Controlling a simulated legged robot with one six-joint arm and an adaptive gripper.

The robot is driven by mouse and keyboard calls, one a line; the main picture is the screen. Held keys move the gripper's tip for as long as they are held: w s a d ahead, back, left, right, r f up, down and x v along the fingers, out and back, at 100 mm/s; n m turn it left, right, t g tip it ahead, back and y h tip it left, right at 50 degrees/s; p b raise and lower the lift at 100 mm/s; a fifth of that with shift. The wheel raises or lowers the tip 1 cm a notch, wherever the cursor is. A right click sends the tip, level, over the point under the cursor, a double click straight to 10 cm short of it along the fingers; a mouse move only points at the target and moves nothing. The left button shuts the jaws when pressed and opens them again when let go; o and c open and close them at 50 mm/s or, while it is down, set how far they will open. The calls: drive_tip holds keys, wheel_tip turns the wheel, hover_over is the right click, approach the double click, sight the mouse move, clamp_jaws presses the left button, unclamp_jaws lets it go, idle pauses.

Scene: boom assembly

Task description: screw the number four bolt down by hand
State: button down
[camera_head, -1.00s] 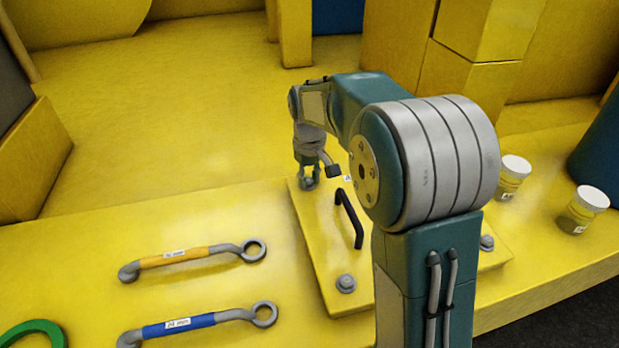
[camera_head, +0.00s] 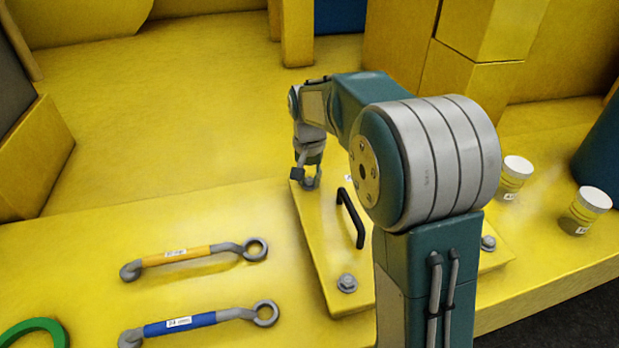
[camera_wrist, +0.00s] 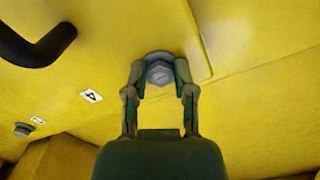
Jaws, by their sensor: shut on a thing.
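The number four bolt (camera_wrist: 160,72) is a grey hex head at the corner of the yellow cover plate (camera_head: 325,268), with a small "4" label (camera_wrist: 91,95) beside it in the wrist view. My gripper (camera_wrist: 160,80) has its two fingers on either side of the bolt head, shut on it. In the head view my gripper (camera_head: 309,182) points down at the plate's far left corner, and the bolt is mostly hidden there by the fingers. How far the bolt is screwed in cannot be told.
A black handle (camera_head: 350,218) stands on the plate near my gripper. Other bolts sit at the near left corner (camera_head: 347,283) and right side (camera_head: 488,243). A yellow-handled wrench (camera_head: 178,255) and a blue-handled wrench (camera_head: 180,325) lie left. White-lidded jars (camera_head: 590,202) stand right.

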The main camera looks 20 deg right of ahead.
sight(308, 180)
drive_tip(key=shift+w+r+m, duration=0.15)
drive_tip(key=shift+m, duration=0.15)
drive_tip(key=shift+c, duration=2.2)
unclamp_jaws()
wheel_tip(308, 180, up, 12)
drive_tip(key=shift+a, duration=0.1)
